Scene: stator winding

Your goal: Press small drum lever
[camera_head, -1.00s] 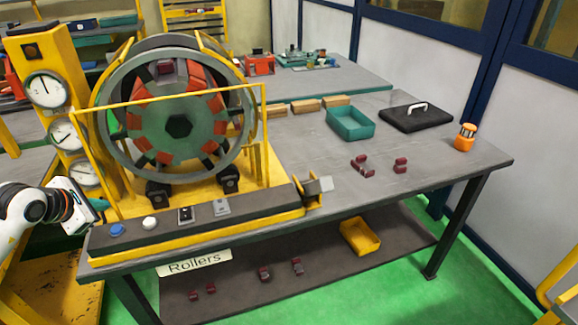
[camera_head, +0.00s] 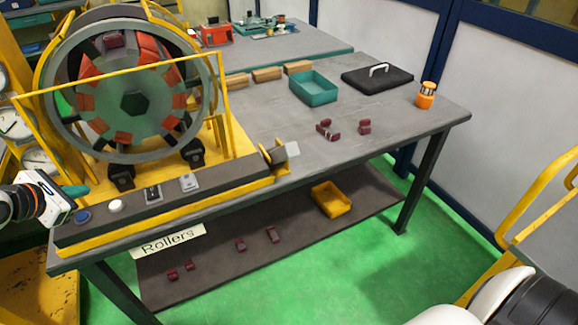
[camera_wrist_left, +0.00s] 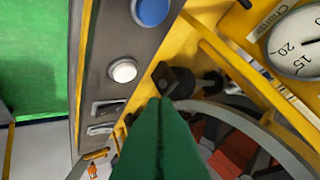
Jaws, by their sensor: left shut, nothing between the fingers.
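The yellow winding machine carries a large drum (camera_head: 130,100) with red-orange segments. Its dark control panel (camera_head: 222,186) holds a blue button (camera_head: 82,216), a white button (camera_head: 115,206) and two small lever-like switches, one dark (camera_head: 152,194) and one grey (camera_head: 188,182). A grey paddle-like lever (camera_head: 290,151) sticks out at the machine's right end. I cannot tell which is the small drum lever. My left gripper (camera_head: 76,191) is shut and empty, above the panel's left end by the blue button. The wrist view shows its green fingers together (camera_wrist_left: 160,103). My right gripper is out of view.
A yellow guard rail (camera_head: 120,86) frames the drum's front. Dark red parts (camera_head: 327,130), a teal tray (camera_head: 314,88), a black case (camera_head: 377,79) and an orange-topped lamp-like item (camera_head: 427,95) stand on the table. The tabletop between machine and tray is mostly clear.

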